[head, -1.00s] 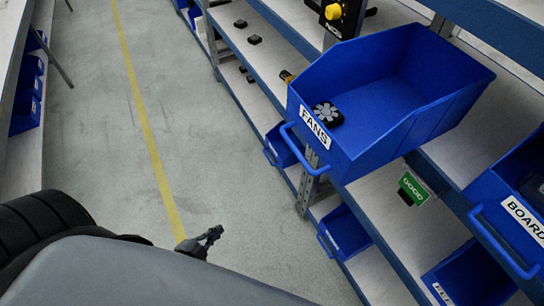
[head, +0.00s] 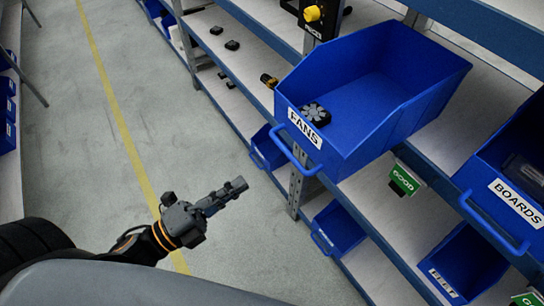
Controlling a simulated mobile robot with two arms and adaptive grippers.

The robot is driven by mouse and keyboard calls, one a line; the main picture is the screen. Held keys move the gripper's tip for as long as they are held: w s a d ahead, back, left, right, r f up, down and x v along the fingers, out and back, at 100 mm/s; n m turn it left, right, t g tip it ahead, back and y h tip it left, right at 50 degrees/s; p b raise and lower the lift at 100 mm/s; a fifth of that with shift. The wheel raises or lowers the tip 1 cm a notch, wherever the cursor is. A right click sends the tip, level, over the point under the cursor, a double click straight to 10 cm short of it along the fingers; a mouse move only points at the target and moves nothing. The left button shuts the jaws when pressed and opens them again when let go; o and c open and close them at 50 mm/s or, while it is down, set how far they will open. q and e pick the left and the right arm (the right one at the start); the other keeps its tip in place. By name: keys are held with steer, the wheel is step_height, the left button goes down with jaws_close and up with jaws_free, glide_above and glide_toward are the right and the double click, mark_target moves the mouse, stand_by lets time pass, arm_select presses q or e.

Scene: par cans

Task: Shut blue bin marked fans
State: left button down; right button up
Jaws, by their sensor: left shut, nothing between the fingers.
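The blue bin marked FANS (head: 345,150) sticks out from the shelf rack into the aisle, pulled open. A dark fan (head: 315,114) lies inside it near the front. Its white FANS label (head: 304,128) and blue bar handle (head: 290,158) are on the front face. My left gripper (head: 238,185) is shut and empty, over the aisle floor to the lower left of the handle in the picture, apart from it. My right gripper is not in view.
Another blue bin marked BOARDS (head: 505,185) is at the right. Smaller blue bins (head: 342,227) sit on the lower shelf. A green GOOD sign (head: 404,180) hangs below the FANS bin. The aisle floor (head: 150,90) is clear.

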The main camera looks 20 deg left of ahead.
mark_target(285, 153)
arm_select(q)
steer(key=p+x, duration=0.2)
steer(key=x, duration=0.6)
steer(key=shift+w+p, duration=0.1)
steer(key=shift+p, duration=0.3)
steer(key=shift+w+d, duration=0.35)
steer(key=shift+d, duration=0.05)
